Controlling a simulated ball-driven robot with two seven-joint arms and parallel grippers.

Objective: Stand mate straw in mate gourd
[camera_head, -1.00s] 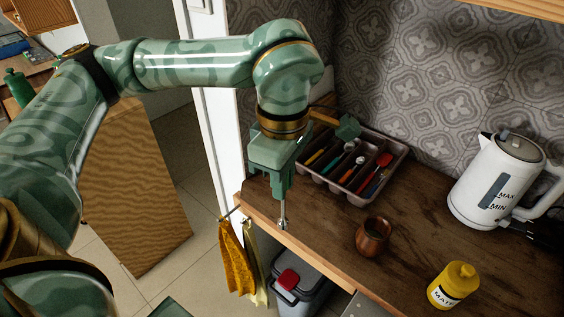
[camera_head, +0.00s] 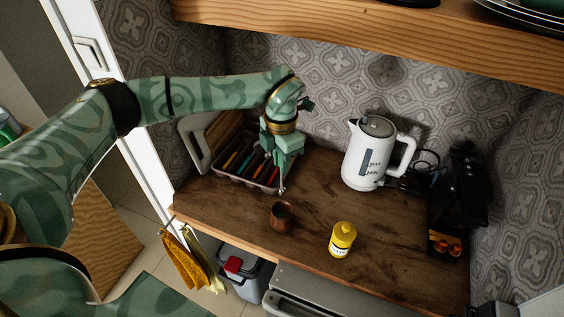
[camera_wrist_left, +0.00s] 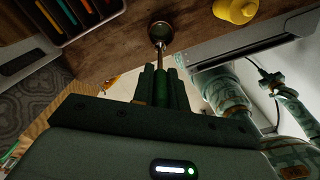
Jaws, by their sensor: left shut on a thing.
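My left gripper (camera_head: 281,165) points down above the counter and is shut on the metal mate straw (camera_head: 282,186). The straw hangs roughly upright below the fingers. In the left wrist view the straw (camera_wrist_left: 160,50) runs out from the fingers to a rounded end. The brown mate gourd (camera_head: 282,217) stands upright on the counter. In the head view the straw's lower end shows just above the gourd's picture position, apart from it. Its exact height over the counter is hard to tell. My right gripper is out of view.
A cutlery tray (camera_head: 228,179) with several utensils lies behind and left of the gourd. A yellow bottle (camera_head: 342,240) stands to its right, a white kettle (camera_head: 366,155) behind right. The wooden counter (camera_head: 385,235) is clear around the bottle. A wooden shelf (camera_head: 370,30) hangs above.

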